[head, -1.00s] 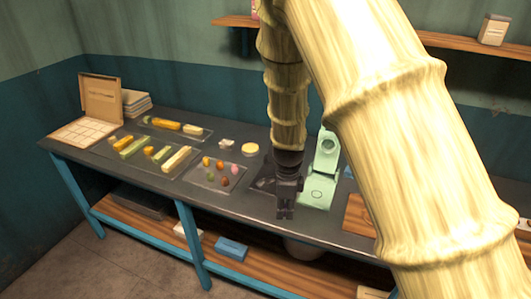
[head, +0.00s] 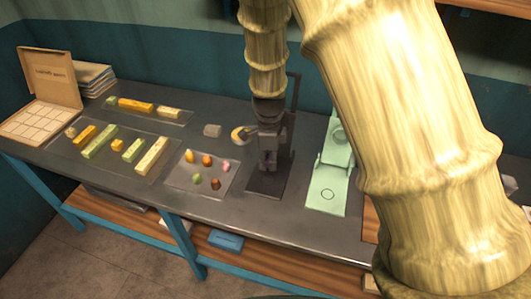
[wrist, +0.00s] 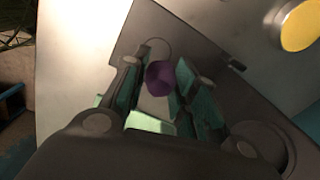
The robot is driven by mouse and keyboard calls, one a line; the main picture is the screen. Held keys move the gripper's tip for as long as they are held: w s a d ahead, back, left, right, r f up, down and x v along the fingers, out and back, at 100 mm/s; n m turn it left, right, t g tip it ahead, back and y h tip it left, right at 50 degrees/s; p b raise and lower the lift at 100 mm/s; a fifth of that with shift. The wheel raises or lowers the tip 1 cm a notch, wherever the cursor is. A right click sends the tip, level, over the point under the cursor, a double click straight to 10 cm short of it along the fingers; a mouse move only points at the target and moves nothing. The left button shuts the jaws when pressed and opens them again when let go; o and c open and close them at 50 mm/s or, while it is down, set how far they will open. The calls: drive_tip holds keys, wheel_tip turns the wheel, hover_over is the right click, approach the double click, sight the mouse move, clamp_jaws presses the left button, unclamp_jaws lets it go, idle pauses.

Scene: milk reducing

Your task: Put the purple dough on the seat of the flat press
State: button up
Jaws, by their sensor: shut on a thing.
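The purple dough (wrist: 159,78) is a small dark purple lump between the fingers of my gripper (wrist: 160,84) in the wrist view. In the head view my gripper (head: 267,167) points down over the dark press (head: 262,190), and the dough barely shows. The dark press has a flat base plate and an upright frame behind my gripper. In the wrist view a circle marks its plate (wrist: 130,48), beyond the dough; I cannot tell the height of the dough above it. A pale green press (head: 325,200) with a circle on its base stands open to the right.
A clear sheet (head: 182,181) with several coloured dough lumps lies to the left. A yellow round piece (head: 238,133) and a grey block (head: 212,130) are behind it. Trays of coloured bars and an open box (head: 50,75) are further left. My arm hides the right side.

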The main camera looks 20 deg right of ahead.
sight(268, 180)
drive_tip(key=shift+s+f+b, duration=0.15)
drive_tip(key=shift+s+b, duration=0.3)
drive_tip(key=shift+s, duration=0.35)
drive_tip(key=shift+f+b, duration=0.3)
drive_tip(key=shift+b, duration=0.05)
drive_tip(key=w+f, duration=0.1)
drive_tip(key=f+b, duration=0.1)
drive_tip(key=shift+w+f, duration=0.3)
drive_tip(key=shift+w, duration=0.05)
drive_tip(key=shift+w+f+b, duration=0.1)
drive_tip(key=shift+f+b, duration=0.25)
drive_tip(key=shift+b, duration=0.05)
drive_tip(key=shift+f, duration=0.2)
drive_tip(key=shift+s, duration=0.45)
drive_tip(key=shift+s+f, duration=0.1)
drive_tip(key=shift+f, duration=0.1)
drive_tip(key=shift+w+f+b, duration=0.35)
drive_tip(key=shift+f, duration=0.35)
drive_tip(key=shift+s+r, duration=0.2)
drive_tip(key=shift+w+f, duration=0.1)
drive_tip(key=shift+p, duration=0.35)
